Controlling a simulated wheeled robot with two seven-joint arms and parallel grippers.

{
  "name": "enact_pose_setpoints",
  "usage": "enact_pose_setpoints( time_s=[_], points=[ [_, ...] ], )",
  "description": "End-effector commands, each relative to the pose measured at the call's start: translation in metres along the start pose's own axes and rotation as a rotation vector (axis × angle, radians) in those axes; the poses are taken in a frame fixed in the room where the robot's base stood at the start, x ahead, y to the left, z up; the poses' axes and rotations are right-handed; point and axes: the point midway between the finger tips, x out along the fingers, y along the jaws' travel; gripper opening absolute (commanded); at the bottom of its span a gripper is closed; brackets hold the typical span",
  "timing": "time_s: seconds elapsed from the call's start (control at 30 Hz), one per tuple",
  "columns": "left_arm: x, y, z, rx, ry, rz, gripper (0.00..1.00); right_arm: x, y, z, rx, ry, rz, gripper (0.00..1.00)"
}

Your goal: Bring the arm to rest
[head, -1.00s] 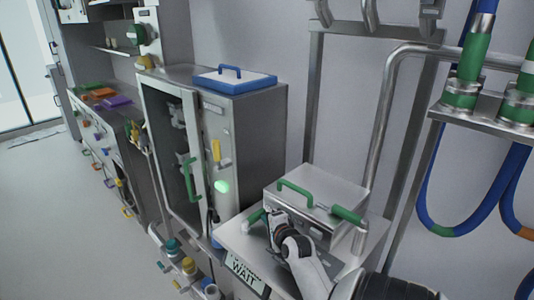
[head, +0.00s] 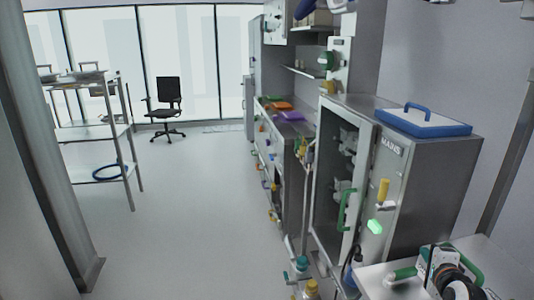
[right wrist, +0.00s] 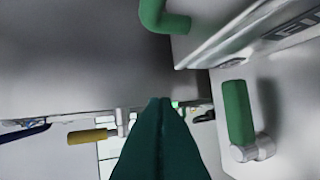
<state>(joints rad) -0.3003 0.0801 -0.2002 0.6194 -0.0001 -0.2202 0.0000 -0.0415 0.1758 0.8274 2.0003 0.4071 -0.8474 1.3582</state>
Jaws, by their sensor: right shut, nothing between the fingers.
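My right gripper (head: 432,262) shows at the lower right of the head view, low over the steel counter. In the right wrist view its two dark green fingers (right wrist: 160,108) lie together, shut and empty. A green bar handle (head: 402,274) is just left of the gripper in the head view. The wrist view shows a green handle (right wrist: 238,112) to the right of the fingers and another green bar (right wrist: 167,20) above, both apart from the fingertips. My left gripper is in neither view.
A steel cabinet (head: 432,185) with a glass door stands beyond the gripper, a blue-rimmed white lid (head: 424,122) on top. A drawer bench (head: 275,135) runs behind it. Open floor (head: 185,220) lies left, with a shelf rack (head: 105,133) and a black chair (head: 167,100).

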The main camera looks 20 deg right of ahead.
Motion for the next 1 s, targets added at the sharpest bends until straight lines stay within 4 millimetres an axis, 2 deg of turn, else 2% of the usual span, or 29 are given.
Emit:
enact_pose_setpoints(
  time_s=[0.07,0.17,0.27,0.33,0.4,0.5,0.6,0.8,1.0],
  points=[
    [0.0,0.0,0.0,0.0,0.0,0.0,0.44,0.0,-0.002,-0.002,-0.012,0.004,-0.005,0.0],
    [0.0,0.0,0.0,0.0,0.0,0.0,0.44,-0.004,-0.013,-0.02,-0.112,0.037,-0.046,0.0],
    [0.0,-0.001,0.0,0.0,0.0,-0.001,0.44,-0.016,-0.042,-0.06,-0.347,0.121,-0.136,0.0],
    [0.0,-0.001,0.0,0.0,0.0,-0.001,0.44,-0.034,-0.072,-0.095,-0.574,0.214,-0.214,0.0],
    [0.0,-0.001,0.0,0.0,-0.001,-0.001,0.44,-0.06,-0.105,-0.13,-0.817,0.33,-0.282,0.0],
    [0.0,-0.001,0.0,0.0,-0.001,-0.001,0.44,-0.102,-0.148,-0.168,-1.127,0.502,-0.351,0.0],
    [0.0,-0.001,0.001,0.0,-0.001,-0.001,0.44,-0.142,-0.178,-0.192,-1.36,0.653,-0.381,0.0],
    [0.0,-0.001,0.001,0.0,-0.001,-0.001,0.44,-0.209,-0.215,-0.218,-1.674,0.906,-0.383,0.0],
    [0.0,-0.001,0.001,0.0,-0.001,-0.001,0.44,-0.269,-0.238,-0.231,-1.901,1.136,-0.346,0.0]
  ],
)
